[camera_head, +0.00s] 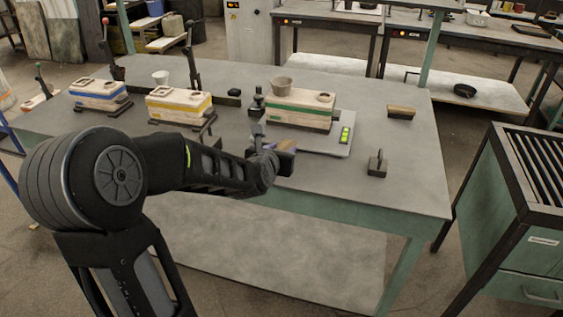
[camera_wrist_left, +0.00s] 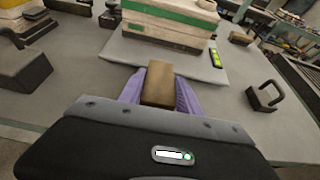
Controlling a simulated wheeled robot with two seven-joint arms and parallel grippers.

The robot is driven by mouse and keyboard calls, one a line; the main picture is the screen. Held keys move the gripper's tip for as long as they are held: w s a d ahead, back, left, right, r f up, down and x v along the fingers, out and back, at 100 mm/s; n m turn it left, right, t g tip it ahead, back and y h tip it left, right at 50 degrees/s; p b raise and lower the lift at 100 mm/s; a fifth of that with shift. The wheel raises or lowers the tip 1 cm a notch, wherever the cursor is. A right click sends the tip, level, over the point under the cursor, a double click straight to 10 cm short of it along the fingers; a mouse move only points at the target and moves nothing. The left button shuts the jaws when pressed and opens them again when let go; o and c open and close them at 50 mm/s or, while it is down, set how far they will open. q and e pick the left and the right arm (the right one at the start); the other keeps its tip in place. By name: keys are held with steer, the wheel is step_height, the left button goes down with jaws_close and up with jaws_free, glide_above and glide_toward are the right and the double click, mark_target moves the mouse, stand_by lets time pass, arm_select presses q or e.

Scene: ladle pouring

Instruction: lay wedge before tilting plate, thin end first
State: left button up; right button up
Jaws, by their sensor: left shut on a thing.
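My left gripper (camera_head: 285,147) reaches over the front of the table from the left. In the left wrist view its purple fingers (camera_wrist_left: 160,90) are shut on a brown wooden wedge (camera_wrist_left: 159,84). The wedge points away from the wrist toward the front edge of the grey tilting plate (camera_wrist_left: 125,48); I cannot tell whether it touches the table or the plate. In the head view the gripper mostly hides the wedge. The plate (camera_head: 333,148) carries a green-banded mould box (camera_head: 300,112) and a lit green display (camera_head: 345,135). My right gripper is not in view.
A brown block (camera_head: 400,112) lies right of the plate. A dark weight with a handle (camera_head: 376,165) stands at the front right. Yellow-banded (camera_head: 180,106) and blue-banded (camera_head: 99,95) mould boxes stand to the left.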

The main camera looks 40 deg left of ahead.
arm_select(q)
steer(key=shift+f, duration=0.1)
steer(key=shift+f, duration=1.8)
steer(key=shift+f+b, duration=0.2)
steer(key=shift+b, duration=0.2)
steer(key=o, duration=1.3)
steer(key=shift+r, duration=0.1)
steer(key=shift+o, duration=0.2)
